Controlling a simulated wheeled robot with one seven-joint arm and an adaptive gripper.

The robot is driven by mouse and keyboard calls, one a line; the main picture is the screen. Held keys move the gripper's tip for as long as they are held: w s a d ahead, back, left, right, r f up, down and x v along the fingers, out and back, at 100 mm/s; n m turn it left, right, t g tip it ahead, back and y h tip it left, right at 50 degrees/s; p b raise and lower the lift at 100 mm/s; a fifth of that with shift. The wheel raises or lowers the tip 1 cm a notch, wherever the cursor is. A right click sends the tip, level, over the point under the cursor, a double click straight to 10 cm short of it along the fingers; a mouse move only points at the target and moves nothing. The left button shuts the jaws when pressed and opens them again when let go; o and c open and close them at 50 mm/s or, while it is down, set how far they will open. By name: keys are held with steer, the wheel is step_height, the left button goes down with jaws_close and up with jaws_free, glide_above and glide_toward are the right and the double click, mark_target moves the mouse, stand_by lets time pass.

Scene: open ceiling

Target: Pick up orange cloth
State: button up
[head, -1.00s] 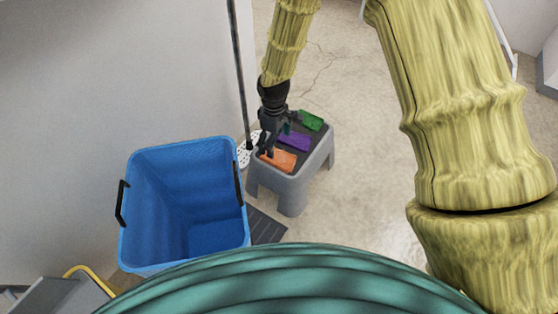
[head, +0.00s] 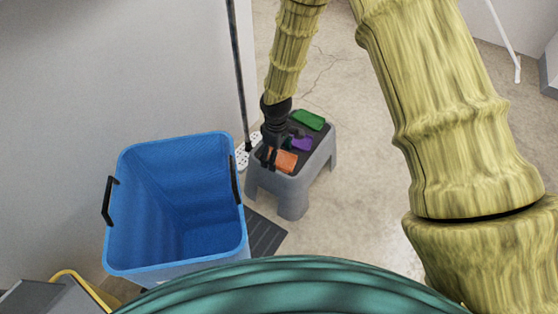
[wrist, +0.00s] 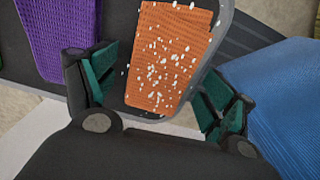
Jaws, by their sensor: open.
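The orange cloth (head: 284,161) lies flat on the near end of the grey stool's dark top. In the wrist view the orange cloth (wrist: 165,55) is a textured rectangle with white specks scattered over it. My gripper (head: 270,160) is at the near left end of the stool, partly over the cloth's left side. In the wrist view my gripper (wrist: 155,92) is open, its green-padded fingers apart on either side of the cloth's near end. Nothing is held between them. I cannot tell the exact height of the fingertips above the stool.
A purple cloth (head: 302,144) and a green cloth (head: 308,120) lie on the same grey stool (head: 291,190). A blue bin (head: 170,170) with black handles stands to the left, near the wall. A dark pole (head: 239,75) rises behind the stool. Floor right of the stool is clear.

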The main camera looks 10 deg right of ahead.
steer(key=shift+c, duration=0.4)
steer(key=c, duration=1)
steer(key=shift+r, duration=0.15)
